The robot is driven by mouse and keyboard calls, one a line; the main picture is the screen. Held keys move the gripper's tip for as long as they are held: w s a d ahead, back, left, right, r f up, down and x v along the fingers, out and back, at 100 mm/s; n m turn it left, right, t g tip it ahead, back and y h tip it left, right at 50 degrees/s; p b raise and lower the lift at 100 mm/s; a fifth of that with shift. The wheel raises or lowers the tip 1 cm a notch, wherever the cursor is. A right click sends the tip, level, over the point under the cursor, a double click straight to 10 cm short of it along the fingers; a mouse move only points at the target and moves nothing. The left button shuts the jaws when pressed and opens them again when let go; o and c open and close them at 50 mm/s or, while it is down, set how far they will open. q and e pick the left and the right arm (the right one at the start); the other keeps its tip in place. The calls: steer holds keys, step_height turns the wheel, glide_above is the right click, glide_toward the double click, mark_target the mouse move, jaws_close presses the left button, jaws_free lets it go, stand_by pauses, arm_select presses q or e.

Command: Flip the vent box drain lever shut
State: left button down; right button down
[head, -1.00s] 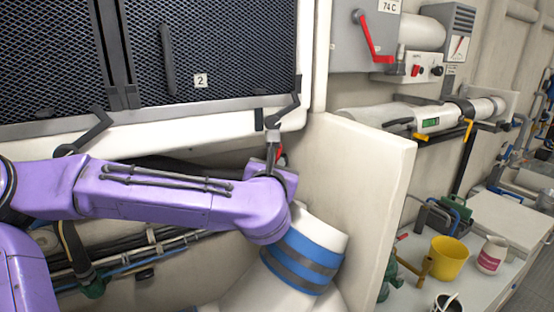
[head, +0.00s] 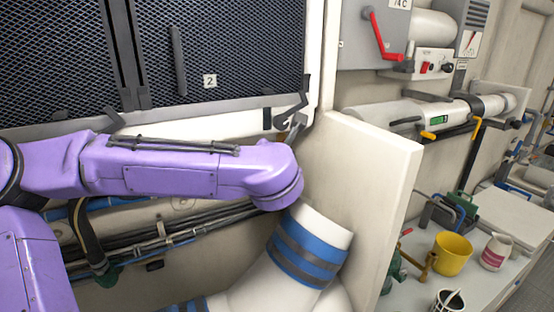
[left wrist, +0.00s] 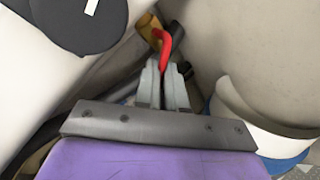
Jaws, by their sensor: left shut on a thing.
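The red drain lever (left wrist: 163,45) shows in the left wrist view, running down between my left gripper's fingers (left wrist: 162,84). The fingers are shut on it. A brass-coloured fitting (left wrist: 148,24) is at the lever's upper end, with a dark cylindrical part beside it. In the head view the lever is hidden behind my purple left arm, and my left gripper is mostly hidden below the vent box (head: 225,109). The vent box has a dark mesh front marked 2. My right gripper is not in view.
A white panel (head: 370,185) stands upright just right of my left wrist. A white duct with blue and grey bands (head: 305,255) is below it. Cables run behind my arm. A separate red lever (head: 382,36) is on a grey box.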

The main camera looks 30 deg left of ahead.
arm_select(q)
steer(key=c, duration=1.3)
jaws_free()
steer(key=shift+o, duration=0.4)
steer(key=shift+s+d, duration=0.1)
steer(key=shift+s, duration=0.05)
steer(key=shift+r, duration=0.1)
steer(key=shift+s+d, duration=0.1)
steer(key=b+v, duration=0.3)
steer(key=v, duration=0.7)
steer(key=shift+s, duration=0.2)
steer(key=shift+r, duration=0.1)
